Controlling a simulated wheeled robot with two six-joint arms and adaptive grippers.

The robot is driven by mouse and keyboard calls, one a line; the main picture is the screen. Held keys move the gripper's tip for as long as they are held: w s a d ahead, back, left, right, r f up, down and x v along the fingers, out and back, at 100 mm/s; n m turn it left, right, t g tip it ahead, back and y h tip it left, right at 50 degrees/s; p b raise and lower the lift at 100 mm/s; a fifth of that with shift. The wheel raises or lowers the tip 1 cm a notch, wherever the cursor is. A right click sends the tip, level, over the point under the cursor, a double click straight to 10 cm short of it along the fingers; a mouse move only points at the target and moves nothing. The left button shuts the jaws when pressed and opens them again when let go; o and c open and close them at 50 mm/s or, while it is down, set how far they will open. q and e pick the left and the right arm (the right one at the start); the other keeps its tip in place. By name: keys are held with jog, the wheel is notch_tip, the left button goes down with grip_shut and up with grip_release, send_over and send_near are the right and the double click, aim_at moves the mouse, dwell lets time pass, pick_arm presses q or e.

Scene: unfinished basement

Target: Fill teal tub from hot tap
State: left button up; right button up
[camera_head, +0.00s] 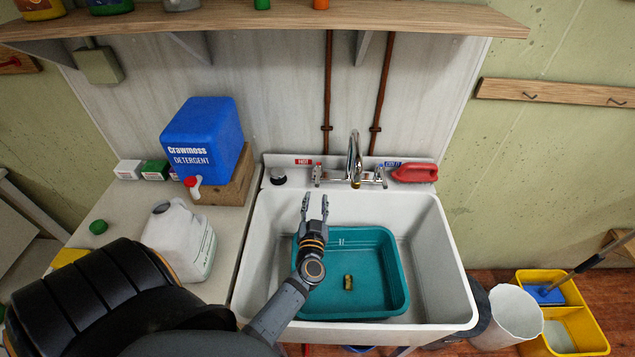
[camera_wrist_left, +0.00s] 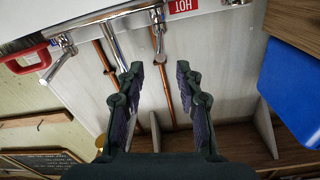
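The teal tub (camera_head: 385,270) sits in the white sink basin (camera_head: 430,270), with a small yellow-brown item (camera_head: 348,283) on its floor. I see no water in it. The chrome spout (camera_head: 354,155) rises at the back of the sink. The hot tap handle (camera_head: 317,174) is left of the spout, by a red label (camera_head: 303,162); the wrist view shows the HOT label (camera_wrist_left: 183,7) too. My left gripper (camera_head: 315,202) is open and empty, over the tub's back-left edge and in front of the hot tap. Its spread fingers (camera_wrist_left: 158,75) frame nothing held. My right gripper is not in view.
A shelf (camera_head: 270,20) overhangs. A white bin (camera_head: 508,315) and yellow mop bucket (camera_head: 590,325) stand right.

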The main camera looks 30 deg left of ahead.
aim_at(317, 179)
pick_arm(q)
jog(key=x, duration=0.9)
grip_shut()
